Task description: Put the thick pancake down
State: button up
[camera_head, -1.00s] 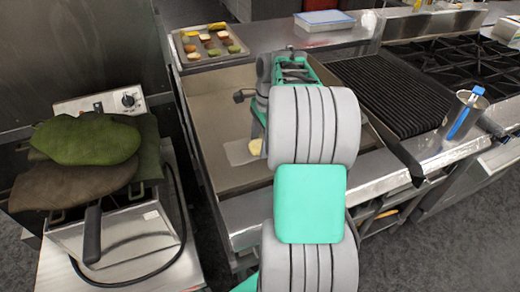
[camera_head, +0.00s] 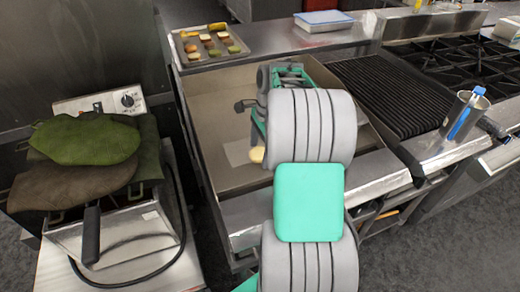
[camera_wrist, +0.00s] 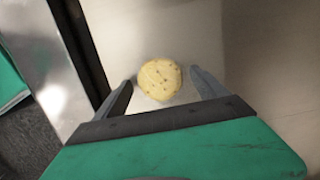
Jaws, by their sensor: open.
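The thick pancake (camera_wrist: 159,80) is round and pale yellow with small dark specks. In the wrist view it lies on the griddle surface (camera_wrist: 240,40), just beyond and between the fingertips. My gripper (camera_wrist: 162,88) is open, with a clear gap on each side of the pancake. In the head view the pancake (camera_head: 257,155) shows as a small yellow patch at the left edge of my arm. My arm hides most of the gripper there.
The griddle (camera_head: 215,110) is mostly bare to the left of my arm. A tray with several food pieces (camera_head: 208,46) sits at its back left. A ribbed grill (camera_head: 390,95) and a metal container with a blue-handled tool (camera_head: 465,115) are on the right. A fryer with green cloths (camera_head: 85,140) stands left.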

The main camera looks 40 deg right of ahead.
notch_tip(320, 180, up, 12)
jog(key=d+p, duration=0.2)
jog(key=p, duration=0.2)
jog(key=s+a+r+n+t, duration=0.1)
jog(key=s+a+n, duration=0.2)
jog(key=a+n, duration=1.05)
jog(key=s+a+f+n+t+h, duration=0.1)
jog(key=s+a+f+n+t, duration=0.1)
jog(key=s+a+f+n, duration=0.2)
jog(key=s+a+n, duration=0.3)
jog(key=s+a, duration=0.1)
jog(key=a, duration=0.3)
jog(key=shift+a+f+n+h, duration=0.15)
jog(key=shift+f+n+h, duration=0.2)
jog(key=shift+h, duration=0.05)
jog(key=shift+o, duration=0.4)
jog(key=shift+s, duration=0.1)
